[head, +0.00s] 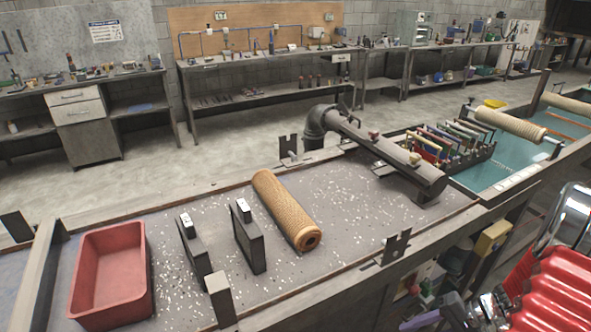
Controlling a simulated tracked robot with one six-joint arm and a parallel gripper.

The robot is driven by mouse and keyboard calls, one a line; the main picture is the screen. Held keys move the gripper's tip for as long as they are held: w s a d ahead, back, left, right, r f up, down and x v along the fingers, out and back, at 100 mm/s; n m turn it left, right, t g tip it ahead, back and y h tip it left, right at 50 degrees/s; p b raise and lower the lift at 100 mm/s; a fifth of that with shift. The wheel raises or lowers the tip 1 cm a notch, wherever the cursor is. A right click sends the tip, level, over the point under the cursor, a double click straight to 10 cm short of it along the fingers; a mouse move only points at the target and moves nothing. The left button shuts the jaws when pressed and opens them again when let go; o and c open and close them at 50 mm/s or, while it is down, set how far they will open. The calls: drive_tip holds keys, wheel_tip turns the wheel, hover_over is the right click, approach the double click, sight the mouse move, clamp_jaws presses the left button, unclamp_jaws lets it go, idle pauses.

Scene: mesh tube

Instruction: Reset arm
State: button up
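The mesh tube (284,208), a tan woven cylinder, lies on the speckled grey workbench top, its open dark end toward me. Nothing is touching it from my side. A red ribbed part with chrome, which seems to be my own arm, fills the lower right corner, beyond the bench's front edge and well apart from the tube. Dark and purple parts show beside it at the bottom edge. I cannot clearly make out my gripper's fingers there or whether they are open or shut.
A red bin (110,276) stands at the bench's left. Two dark upright plates (250,238) stand between bin and tube. A thick grey pipe (385,150) crosses the back right. A rack of coloured items (452,146) is beyond it. The bench between tube and pipe is clear.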

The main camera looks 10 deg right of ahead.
drive_tip(key=s+a+r+n+t+h, duration=0.1)
drive_tip(key=s+a+r+n+h, duration=0.1)
drive_tip(key=a+r, duration=0.5)
drive_tip(key=s+a+r+n+t+h, duration=0.1)
drive_tip(key=a+r+n+h, duration=0.2)
drive_tip(key=a+r, duration=0.5)
drive_tip(key=s+a+r+n+t+h, duration=0.1)
drive_tip(key=a+r, duration=0.6)
drive_tip(key=r, duration=0.8)
drive_tip(key=s+n+h, duration=0.1)
drive_tip(key=n+h, duration=0.1)
drive_tip(key=h, duration=0.1)
drive_tip(key=shift+s+a+r, duration=0.15)
drive_tip(key=shift+s+r, duration=0.05)
drive_tip(key=shift+s, duration=0.1)
